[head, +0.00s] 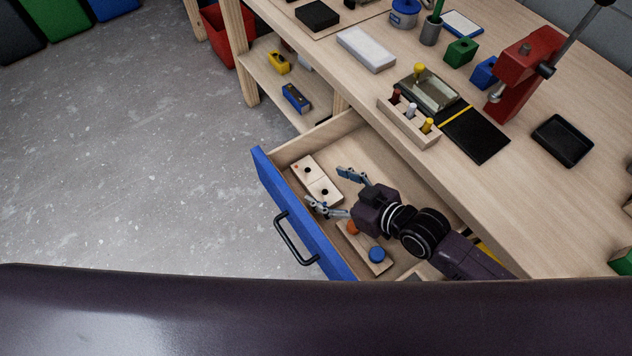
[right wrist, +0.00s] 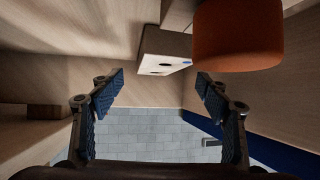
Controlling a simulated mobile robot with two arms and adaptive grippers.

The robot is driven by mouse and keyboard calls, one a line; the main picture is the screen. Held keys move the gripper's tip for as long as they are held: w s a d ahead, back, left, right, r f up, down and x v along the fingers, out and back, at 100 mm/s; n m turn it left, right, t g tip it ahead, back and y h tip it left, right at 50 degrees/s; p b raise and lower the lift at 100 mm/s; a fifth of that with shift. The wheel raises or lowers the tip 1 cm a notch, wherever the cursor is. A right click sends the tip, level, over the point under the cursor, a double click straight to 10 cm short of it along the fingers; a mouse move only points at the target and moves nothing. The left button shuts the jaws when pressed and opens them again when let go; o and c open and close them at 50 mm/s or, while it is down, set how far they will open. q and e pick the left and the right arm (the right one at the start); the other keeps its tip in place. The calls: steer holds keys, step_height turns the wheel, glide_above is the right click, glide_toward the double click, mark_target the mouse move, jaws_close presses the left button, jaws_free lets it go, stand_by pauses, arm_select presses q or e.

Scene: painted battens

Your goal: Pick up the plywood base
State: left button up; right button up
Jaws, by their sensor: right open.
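A pale flat wooden piece with two dark holes, which looks like the plywood base (head: 311,173), lies in the open drawer near its blue front. A seam crosses its middle and a small orange mark shows at one end. In the right wrist view a pale block with dark holes (right wrist: 163,50) shows beyond the fingertips; it seems to be the same piece. My right gripper (head: 330,188) is open and empty, its fingers spread beside the piece. It also shows in the right wrist view (right wrist: 160,86). Contact cannot be seen. My left gripper is not in view.
A wooden board (head: 378,267) with orange and blue knobs lies in the drawer under my right wrist. An orange cylinder (right wrist: 238,35) is close in the right wrist view. The blue drawer front (head: 300,215) and bench top (head: 480,190) bound the drawer.

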mark_target(317, 181)
steer(key=shift+x, duration=1.95)
steer(key=shift+d+f, duration=0.1)
steer(key=shift+c, duration=0.4)
steer(key=c, duration=1.3)
